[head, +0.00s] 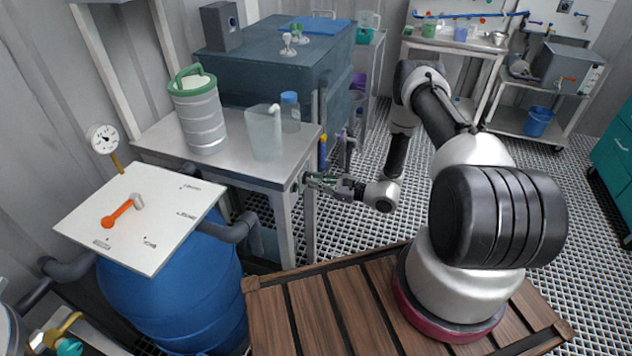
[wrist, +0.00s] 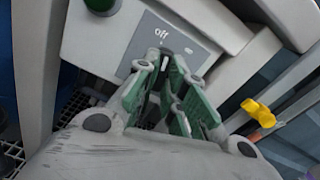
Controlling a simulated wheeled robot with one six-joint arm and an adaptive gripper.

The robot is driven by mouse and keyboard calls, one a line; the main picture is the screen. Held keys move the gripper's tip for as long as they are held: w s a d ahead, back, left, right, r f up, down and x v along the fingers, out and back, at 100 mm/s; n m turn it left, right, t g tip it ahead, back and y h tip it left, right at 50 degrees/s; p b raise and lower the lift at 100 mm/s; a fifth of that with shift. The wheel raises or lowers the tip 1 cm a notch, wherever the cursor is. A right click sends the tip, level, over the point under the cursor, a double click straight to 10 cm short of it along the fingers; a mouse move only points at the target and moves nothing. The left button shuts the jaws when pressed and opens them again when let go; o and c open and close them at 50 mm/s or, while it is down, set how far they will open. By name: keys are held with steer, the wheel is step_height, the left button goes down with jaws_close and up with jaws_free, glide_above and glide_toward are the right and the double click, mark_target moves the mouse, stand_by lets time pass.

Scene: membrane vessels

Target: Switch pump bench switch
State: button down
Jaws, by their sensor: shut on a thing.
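The pump bench (head: 235,165) is a grey-topped table at the left centre of the head view. In the head view my gripper (head: 308,180) reaches leftward to the bench's right front corner.
A green-rimmed canister (head: 200,120) and a clear pitcher (head: 264,135) stand on the bench top. A yellow handle (wrist: 258,112) lies right of my fingers. Grated floor is free at right.

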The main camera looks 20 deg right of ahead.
steer(key=shift+n, duration=1.4)
steer(key=c, duration=1.5)
jaws_free()
steer(key=shift+d, duration=0.15)
steer(key=v, duration=1.2)
